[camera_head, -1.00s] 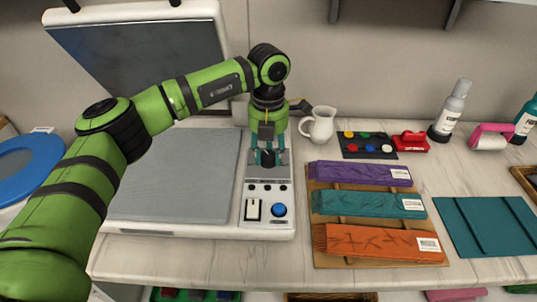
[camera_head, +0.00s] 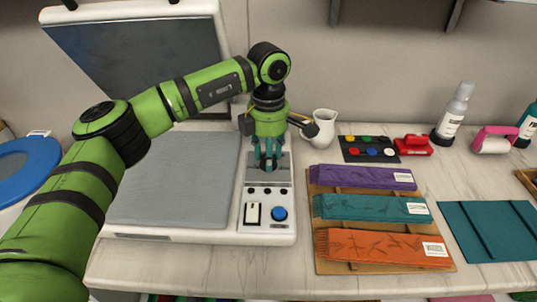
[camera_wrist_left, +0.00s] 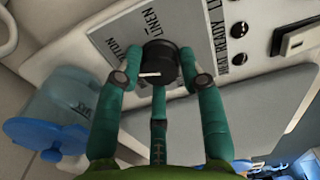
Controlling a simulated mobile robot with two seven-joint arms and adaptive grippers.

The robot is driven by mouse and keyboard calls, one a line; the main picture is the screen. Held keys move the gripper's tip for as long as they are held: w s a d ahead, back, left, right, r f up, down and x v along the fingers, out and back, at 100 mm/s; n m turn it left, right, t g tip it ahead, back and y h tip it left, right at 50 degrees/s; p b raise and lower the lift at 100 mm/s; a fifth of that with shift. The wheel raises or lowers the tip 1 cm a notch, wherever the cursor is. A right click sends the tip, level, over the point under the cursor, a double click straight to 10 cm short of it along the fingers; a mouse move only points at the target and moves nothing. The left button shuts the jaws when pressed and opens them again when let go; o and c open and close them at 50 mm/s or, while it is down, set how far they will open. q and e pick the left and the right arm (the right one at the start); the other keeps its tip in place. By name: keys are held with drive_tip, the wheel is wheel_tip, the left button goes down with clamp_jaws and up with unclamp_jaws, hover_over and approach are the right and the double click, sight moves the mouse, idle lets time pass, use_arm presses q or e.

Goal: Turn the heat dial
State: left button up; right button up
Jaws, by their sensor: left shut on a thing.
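The heat dial (camera_wrist_left: 158,62) is a round black knob with a white pointer line, on a grey label plate (camera_wrist_left: 125,40) with printed words including "LINEN". My left gripper (camera_wrist_left: 160,78) is shut on the dial, its teal fingers around the knob. In the head view my left gripper (camera_head: 268,160) points down onto the press's control panel (camera_head: 267,195). Its fingers mostly hide the dial there. My right gripper is in neither view.
Below the dial are a blue button (camera_head: 279,214) and a rocker switch (camera_head: 253,213). The press's lid (camera_head: 140,65) stands raised over the grey platen (camera_head: 180,180). A white jug (camera_head: 323,128) stands close right of my gripper, with coloured packs (camera_head: 375,208) nearer the front.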

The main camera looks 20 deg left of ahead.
use_arm(q)
drive_tip(key=shift+f+m, duration=0.15)
drive_tip(key=shift+m, duration=0.85)
drive_tip(key=o, duration=1.1)
drive_tip(key=shift+o, duration=0.2)
drive_tip(key=shift+r, duration=0.3)
wheel_tip(320, 180, up, 12)
drive_tip(key=shift+f, duration=0.2)
